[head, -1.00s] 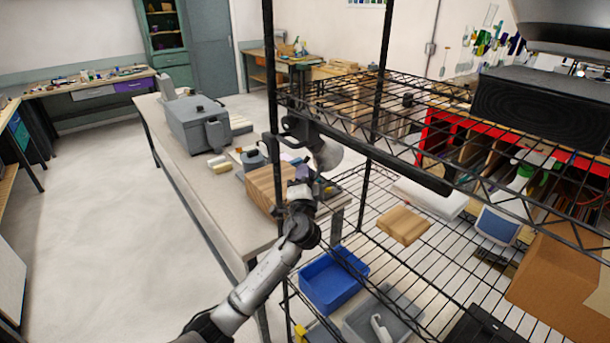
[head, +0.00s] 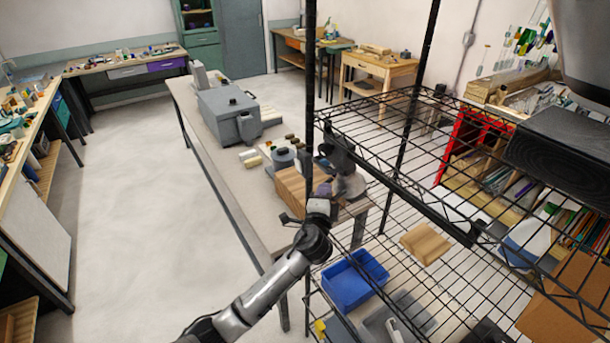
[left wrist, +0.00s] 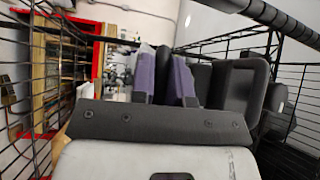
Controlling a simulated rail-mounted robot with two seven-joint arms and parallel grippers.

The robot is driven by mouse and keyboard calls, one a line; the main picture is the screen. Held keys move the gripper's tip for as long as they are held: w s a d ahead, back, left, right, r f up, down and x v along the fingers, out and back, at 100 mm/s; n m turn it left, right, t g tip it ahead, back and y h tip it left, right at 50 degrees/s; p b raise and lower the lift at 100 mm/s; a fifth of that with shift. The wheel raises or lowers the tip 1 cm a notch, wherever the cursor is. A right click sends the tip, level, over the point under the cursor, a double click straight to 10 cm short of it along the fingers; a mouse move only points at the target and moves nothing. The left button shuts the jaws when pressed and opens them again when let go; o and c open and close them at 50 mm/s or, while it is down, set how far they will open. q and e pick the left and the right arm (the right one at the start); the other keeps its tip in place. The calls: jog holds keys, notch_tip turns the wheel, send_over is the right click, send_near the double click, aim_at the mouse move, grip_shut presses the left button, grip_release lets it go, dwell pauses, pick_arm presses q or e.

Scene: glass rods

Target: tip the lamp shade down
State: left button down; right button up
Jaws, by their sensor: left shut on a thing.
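The lamp is beside the wire rack's front post in the head view. It has a dark upper part (head: 337,150) and a grey shade (head: 350,187) hanging low below it. My left gripper (head: 324,190) reaches up from below and meets the lamp at the shade's left side. In the left wrist view, the purple fingertips (left wrist: 164,80) are shut on a narrow dark piece (left wrist: 165,62). It looks like part of the lamp, but most of it is hidden. Large dark grey panels beside the fingers cannot be identified for sure. My right gripper is not in view.
The black wire rack (head: 400,180) stands close on the right. A wooden block (head: 290,188) and a grey machine (head: 228,115) are on the long table (head: 215,165). Open floor lies left.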

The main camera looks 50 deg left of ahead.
pick_arm(q)
jog(key=shift+s+a+r+p, duration=0.1)
jog(key=shift+s+r+p, duration=0.95)
jog(key=shift+s+r, duration=0.2)
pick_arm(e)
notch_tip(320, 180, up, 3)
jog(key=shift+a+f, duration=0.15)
pick_arm(q)
jog(key=c, duration=1.1)
grip_release()
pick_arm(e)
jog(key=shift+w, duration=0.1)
